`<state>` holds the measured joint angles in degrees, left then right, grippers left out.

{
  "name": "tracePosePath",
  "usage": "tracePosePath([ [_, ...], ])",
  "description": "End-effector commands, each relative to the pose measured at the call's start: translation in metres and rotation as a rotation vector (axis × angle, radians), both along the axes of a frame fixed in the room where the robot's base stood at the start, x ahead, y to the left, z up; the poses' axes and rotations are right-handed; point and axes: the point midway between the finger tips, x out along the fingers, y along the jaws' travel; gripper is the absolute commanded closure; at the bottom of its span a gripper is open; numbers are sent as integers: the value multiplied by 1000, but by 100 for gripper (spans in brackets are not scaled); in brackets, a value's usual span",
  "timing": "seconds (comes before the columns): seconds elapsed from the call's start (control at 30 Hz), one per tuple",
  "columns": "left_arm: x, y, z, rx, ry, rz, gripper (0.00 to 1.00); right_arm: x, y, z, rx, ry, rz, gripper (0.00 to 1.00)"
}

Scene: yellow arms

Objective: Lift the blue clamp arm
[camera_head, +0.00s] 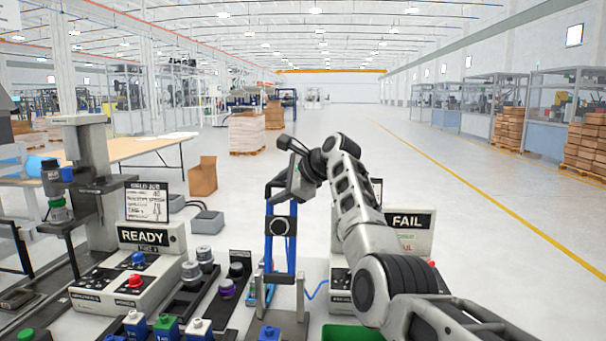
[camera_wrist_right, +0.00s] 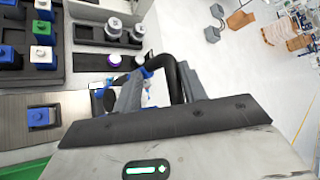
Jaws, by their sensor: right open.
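The blue clamp arm (camera_head: 292,245) stands upright on a grey base in the middle of the head view, with a black loop-like handle at its top and a round black part in its middle. My right gripper (camera_head: 283,190) is at the top of the clamp arm, coming from the right. In the right wrist view, the open fingers (camera_wrist_right: 160,90) lie on either side of the black handle (camera_wrist_right: 176,76). A bit of blue shows by the left finger. Whether either finger touches the handle, I cannot tell. My left gripper is out of view.
The READY station (camera_head: 143,236) with red and blue buttons stands left. The FAIL sign (camera_head: 408,221) stands behind my right arm. A green bin (camera_head: 350,333) is at the bottom.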

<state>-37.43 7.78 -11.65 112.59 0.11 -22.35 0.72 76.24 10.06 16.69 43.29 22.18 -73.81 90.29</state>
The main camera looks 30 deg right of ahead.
Motion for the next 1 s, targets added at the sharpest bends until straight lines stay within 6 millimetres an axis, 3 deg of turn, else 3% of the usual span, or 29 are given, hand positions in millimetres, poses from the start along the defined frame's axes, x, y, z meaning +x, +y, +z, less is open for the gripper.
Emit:
tracePosePath([
  [0.03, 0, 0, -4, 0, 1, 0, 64, -4, 3, -9, 0, 19, 11, 63],
  [0.17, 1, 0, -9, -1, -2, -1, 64, -21, -7, 2, -1, 13, 4, 63],
  [0.6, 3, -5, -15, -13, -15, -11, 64, -102, -44, 68, 0, -14, -6, 63],
  [0.8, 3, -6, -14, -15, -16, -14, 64, -122, -52, 84, 1, -15, -8, 63],
  [1.0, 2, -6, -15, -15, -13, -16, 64, -127, -55, 88, 2, -14, -7, 63],
])
